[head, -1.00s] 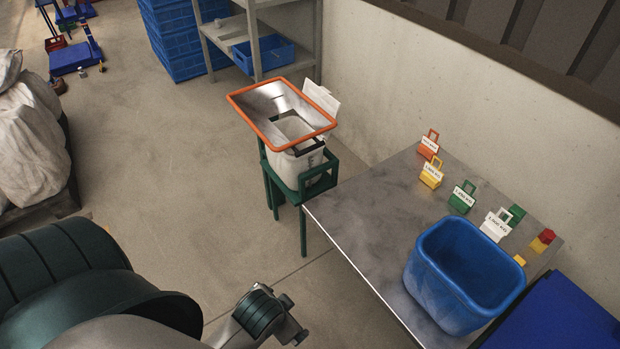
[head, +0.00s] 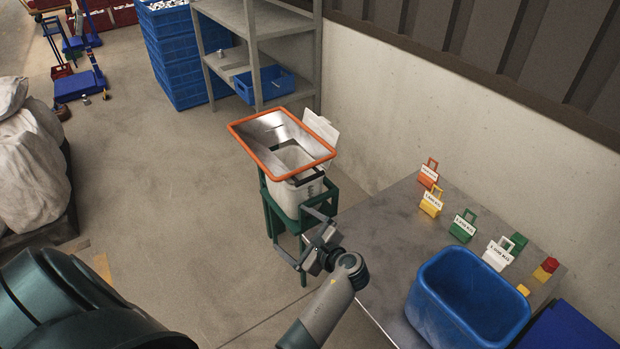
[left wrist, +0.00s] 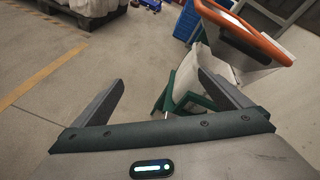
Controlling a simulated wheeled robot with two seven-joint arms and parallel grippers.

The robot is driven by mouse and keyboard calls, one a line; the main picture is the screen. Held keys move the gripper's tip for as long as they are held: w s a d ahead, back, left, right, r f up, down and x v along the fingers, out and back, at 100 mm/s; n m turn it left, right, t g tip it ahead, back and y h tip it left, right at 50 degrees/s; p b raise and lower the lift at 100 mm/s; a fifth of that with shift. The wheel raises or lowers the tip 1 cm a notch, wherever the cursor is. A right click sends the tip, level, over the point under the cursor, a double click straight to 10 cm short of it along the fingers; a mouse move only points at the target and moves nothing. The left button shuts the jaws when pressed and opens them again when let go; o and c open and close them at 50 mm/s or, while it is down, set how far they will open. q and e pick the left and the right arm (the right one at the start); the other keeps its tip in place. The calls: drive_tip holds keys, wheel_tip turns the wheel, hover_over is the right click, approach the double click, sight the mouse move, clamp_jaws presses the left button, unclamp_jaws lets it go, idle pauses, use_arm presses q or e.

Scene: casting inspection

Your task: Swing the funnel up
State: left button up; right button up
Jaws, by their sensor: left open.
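The funnel (head: 258,131) is a wide grey metal tray with an orange rim. My left gripper (head: 306,240) is open and empty, in front of the stand and below the funnel's near edge, apart from the rim. In the left wrist view its two fingers (left wrist: 165,98) are spread wide. My right gripper is not in view.
The metal table (head: 385,235) to the right holds a blue tub (head: 430,300) and several coloured, labelled blocks. A white panel (head: 320,128) stands behind the funnel. A grey shelf (head: 252,60) and stacked blue crates (head: 178,60) are farther back. The floor left of the stand is clear.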

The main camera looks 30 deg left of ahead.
sight(311, 178)
use_arm(q)
drive_tip(key=w+d+r+m+t+y, duration=0.2)
drive_tip(key=w+d+r+m+y, duration=0.1)
drive_tip(key=w+r+m, duration=0.4)
drive_tip(key=w+r, duration=0.1)
drive_tip(key=w, duration=0.2)
drive_tip(key=shift+w+d+r, duration=0.15)
drive_tip(key=shift+d, duration=0.05)
drive_tip(key=shift+a, duration=0.1)
drive_tip(key=shift+w+a, duration=0.25)
drive_tip(key=shift+a, duration=0.25)
drive_tip(key=b+x, duration=0.2)
drive_tip(key=x, duration=0.3)
drive_tip(key=shift+w+a, duration=0.25)
drive_tip(key=shift+a, duration=0.4)
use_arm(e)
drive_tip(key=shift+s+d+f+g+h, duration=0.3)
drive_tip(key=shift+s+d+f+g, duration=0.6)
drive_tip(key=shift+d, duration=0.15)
use_arm(q)
drive_tip(key=shift+c, duration=0.4)
drive_tip(key=c, duration=1.4)
drive_tip(key=shift+r, duration=0.1)
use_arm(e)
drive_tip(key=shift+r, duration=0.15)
